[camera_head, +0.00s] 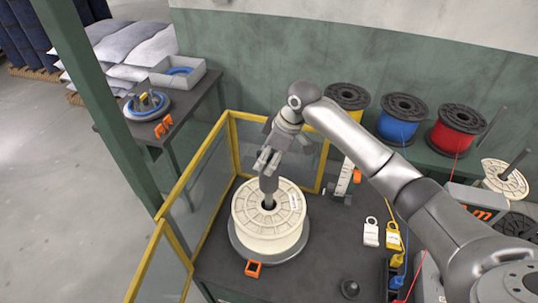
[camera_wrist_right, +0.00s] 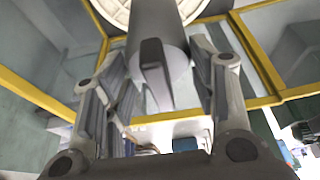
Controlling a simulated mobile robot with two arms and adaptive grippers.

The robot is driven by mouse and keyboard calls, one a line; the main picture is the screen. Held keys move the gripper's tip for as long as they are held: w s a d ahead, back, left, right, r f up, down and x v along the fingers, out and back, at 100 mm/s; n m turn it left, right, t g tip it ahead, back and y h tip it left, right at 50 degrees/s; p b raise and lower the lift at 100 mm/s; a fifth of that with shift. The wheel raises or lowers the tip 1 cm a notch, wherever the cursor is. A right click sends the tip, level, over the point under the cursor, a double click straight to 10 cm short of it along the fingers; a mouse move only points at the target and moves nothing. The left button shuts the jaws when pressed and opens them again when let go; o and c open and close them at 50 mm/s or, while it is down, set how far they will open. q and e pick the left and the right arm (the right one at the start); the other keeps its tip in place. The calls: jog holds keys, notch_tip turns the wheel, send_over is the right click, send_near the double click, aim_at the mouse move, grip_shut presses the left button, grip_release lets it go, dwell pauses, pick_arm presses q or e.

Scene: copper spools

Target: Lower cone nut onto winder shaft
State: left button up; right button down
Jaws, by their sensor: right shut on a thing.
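My right gripper (camera_head: 267,164) comes down from above and is shut on a grey round piece, the cone nut (camera_head: 268,184). In the right wrist view the cone nut (camera_wrist_right: 160,32) shows as a broad grey cylinder between the fingers. Its lower end is over the dark centre of a cream spool (camera_head: 248,219), which sits on a grey round base (camera_head: 238,248). I cannot make out the winder shaft apart from the dark hub, nor whether the cone nut touches it. My left gripper is not in view.
Yellow-framed guard panels (camera_head: 186,183) stand left of and behind the spool. A small dark cone (camera_head: 350,289) lies on the table at front right. Blue (camera_head: 398,130) and red (camera_head: 452,142) spools stand behind my arm.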

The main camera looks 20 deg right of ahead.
jog(key=shift+s, duration=0.1)
dwell(0.3)
jog(key=shift+f, duration=0.1)
jog(key=shift+f+b, duration=0.3)
jog(key=shift+f, duration=1.3)
jog(key=shift+f+b, duration=0.4)
jog(key=shift+f, duration=1.35)
jog(key=shift+f+b, duration=0.6)
jog(key=shift+f, duration=0.75)
